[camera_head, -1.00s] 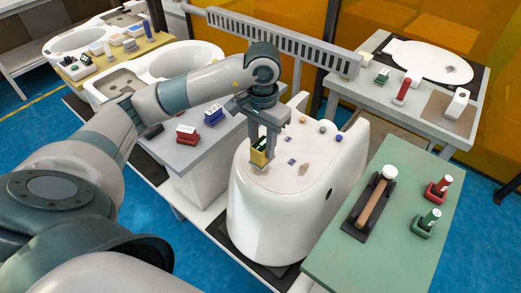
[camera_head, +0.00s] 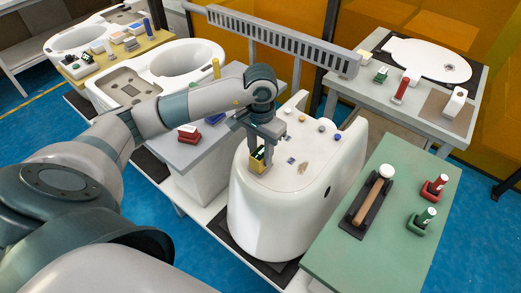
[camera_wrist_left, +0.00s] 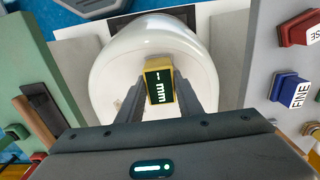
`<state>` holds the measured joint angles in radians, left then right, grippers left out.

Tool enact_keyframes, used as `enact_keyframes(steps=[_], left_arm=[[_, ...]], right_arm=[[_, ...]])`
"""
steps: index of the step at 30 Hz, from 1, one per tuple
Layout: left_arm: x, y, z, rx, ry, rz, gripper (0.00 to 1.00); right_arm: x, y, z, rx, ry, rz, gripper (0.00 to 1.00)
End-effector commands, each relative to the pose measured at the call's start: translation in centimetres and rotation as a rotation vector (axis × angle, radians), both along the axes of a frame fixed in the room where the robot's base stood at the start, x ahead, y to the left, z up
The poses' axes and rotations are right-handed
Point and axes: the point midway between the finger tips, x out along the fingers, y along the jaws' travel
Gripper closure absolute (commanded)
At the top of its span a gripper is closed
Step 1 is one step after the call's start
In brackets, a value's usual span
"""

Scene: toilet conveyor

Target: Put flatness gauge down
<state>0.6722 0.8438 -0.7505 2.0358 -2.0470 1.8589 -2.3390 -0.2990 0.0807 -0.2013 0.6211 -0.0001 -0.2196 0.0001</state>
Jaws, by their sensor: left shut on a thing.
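The flatness gauge (camera_head: 258,160) is a small yellow block with a dark display face. In the left wrist view the gauge (camera_wrist_left: 159,82) shows "-- mm" on its display. My left gripper (camera_head: 260,160) is shut on it, with one finger on each side, at the top of the white toilet body (camera_head: 265,205). I cannot tell whether the gauge's underside touches the white surface. My right gripper is not in view.
A green table (camera_head: 400,235) at the right holds a brown-handled tool (camera_head: 368,200) and red and green stamps. A grey table on the left holds a red stamp (camera_head: 189,134) and a blue one. Several small knobs dot the toilet top.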

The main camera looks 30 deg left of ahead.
Motion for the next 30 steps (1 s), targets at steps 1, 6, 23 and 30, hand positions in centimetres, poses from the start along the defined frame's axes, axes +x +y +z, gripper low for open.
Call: enact_keyframes(steps=[1,6,23,30], left_arm=[[0.04,0.0,0.0,0.0,-0.001,0.0,0.97],[0.05,0.0,0.0,0.0,-0.001,0.0,0.97],[0.02,0.01,-0.26,0.0,0.0,0.0,0.49],[0.01,-0.01,0.13,0.0,0.0,0.0,0.49]], right_arm=[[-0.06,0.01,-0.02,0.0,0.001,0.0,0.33],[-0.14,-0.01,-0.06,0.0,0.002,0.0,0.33],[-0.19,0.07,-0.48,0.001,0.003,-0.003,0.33],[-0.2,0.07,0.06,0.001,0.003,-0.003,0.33]])
